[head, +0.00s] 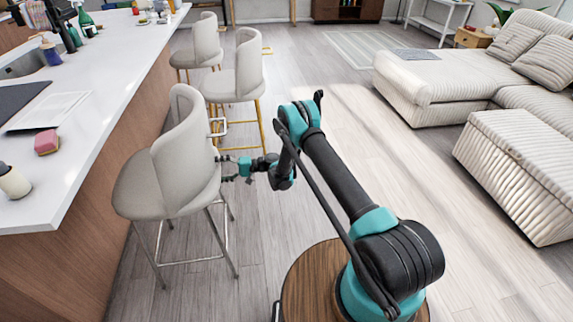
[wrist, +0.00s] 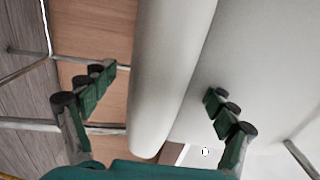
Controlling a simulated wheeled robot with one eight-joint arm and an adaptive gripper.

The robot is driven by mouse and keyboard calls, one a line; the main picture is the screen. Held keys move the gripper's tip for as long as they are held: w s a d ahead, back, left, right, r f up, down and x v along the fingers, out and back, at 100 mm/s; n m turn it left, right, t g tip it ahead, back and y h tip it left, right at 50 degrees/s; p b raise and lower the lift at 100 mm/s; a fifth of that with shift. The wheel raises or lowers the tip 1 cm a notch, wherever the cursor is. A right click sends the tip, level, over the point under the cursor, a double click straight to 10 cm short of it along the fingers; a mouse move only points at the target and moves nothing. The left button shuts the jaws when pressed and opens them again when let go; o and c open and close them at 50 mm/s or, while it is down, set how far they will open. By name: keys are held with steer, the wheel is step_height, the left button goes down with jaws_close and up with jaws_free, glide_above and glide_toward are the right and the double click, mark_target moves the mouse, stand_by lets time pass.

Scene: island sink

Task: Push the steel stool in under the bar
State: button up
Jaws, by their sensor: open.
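The steel stool (head: 176,170) has a pale grey upholstered seat and back and shiny steel legs. It stands nearest to me beside the bar (head: 105,95), its seat close to the bar's wooden side and its back toward my arm. My gripper (head: 223,168) is open at the right edge of the stool's back. In the wrist view, the pale back (wrist: 172,75) fills the space between the spread fingers of my gripper (wrist: 160,84). I cannot tell whether either finger touches it. The stool's steel legs and rungs show at the left there.
Two more pale stools with gold legs, one nearer (head: 238,70) and one farther (head: 200,45), stand beyond along the bar. A pink sponge (head: 47,142) and a cup (head: 13,182) sit on the counter. A ribbed sofa (head: 470,75) stands right; open wooden floor lies between.

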steer(key=v, duration=1.1)
steer(key=shift+d, duration=0.35)
steer(key=w+d+r+m+t+h, duration=0.1)
steer(key=d+r+t+h, duration=0.15)
steer(key=r, duration=0.25)
steer(key=w+d+r+t+h, duration=0.1)
steer(key=d+r, duration=0.2)
steer(key=r, duration=0.3)
steer(key=s+d+r+m+t+h, duration=0.15)
steer(key=s+d+r+h, duration=0.3)
steer(key=d+r, duration=0.5)
steer(key=s+d+t+h, duration=0.3)
steer(key=s+d+h, duration=0.6)
steer(key=s+d, duration=1.8)
steer(key=shift+s+d+t, duration=0.3)
steer(key=shift+s, duration=0.35)
